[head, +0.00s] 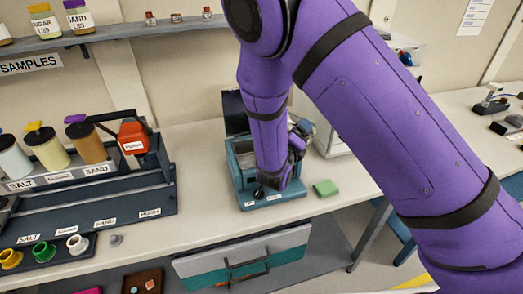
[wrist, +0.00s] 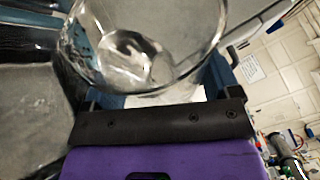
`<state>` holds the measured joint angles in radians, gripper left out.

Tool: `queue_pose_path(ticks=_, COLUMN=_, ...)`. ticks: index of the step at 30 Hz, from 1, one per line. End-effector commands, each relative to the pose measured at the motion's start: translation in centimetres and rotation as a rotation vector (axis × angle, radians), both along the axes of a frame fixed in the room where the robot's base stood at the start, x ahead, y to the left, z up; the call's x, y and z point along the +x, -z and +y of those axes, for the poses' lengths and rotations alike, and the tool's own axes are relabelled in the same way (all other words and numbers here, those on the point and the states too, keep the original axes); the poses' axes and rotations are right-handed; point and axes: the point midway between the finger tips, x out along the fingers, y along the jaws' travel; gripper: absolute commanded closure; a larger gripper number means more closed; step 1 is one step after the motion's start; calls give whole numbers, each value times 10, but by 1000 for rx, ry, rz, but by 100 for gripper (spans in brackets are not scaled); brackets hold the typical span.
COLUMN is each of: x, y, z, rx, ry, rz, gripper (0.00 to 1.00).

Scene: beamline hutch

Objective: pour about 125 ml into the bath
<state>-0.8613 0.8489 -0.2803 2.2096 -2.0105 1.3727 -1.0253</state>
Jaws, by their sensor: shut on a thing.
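The bath (head: 238,178) is a teal, open-topped box on the bench in the head view, with a dark knob and small labels on its front. My forearm covers much of it. In the wrist view my gripper (wrist: 155,98) is shut on a clear glass beaker (wrist: 183,72). The beaker looks tilted, with a clear patch in it; I cannot tell how much liquid it holds. A grey basin surface, seemingly the bath's inside, shows at the left of the wrist view. In the head view my gripper is mostly hidden behind my arm, and no pouring stream is clear.
A green block (head: 326,187) lies right of the bath. A dark rack (head: 120,205) with jars and a red-orange device (head: 133,137) stands at the left. A shelf (head: 110,34) runs above. Bare bench (head: 200,150) lies between rack and bath. A drawer (head: 245,255) is below.

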Motion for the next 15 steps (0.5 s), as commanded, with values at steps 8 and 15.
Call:
queue_pose_path(ticks=8, x=0, y=-3, z=0, rx=-49, ry=0, rz=-3, gripper=49)
queue_pose_path(ticks=15, x=0, y=-4, z=0, rx=-60, ry=0, rz=-2, gripper=49)
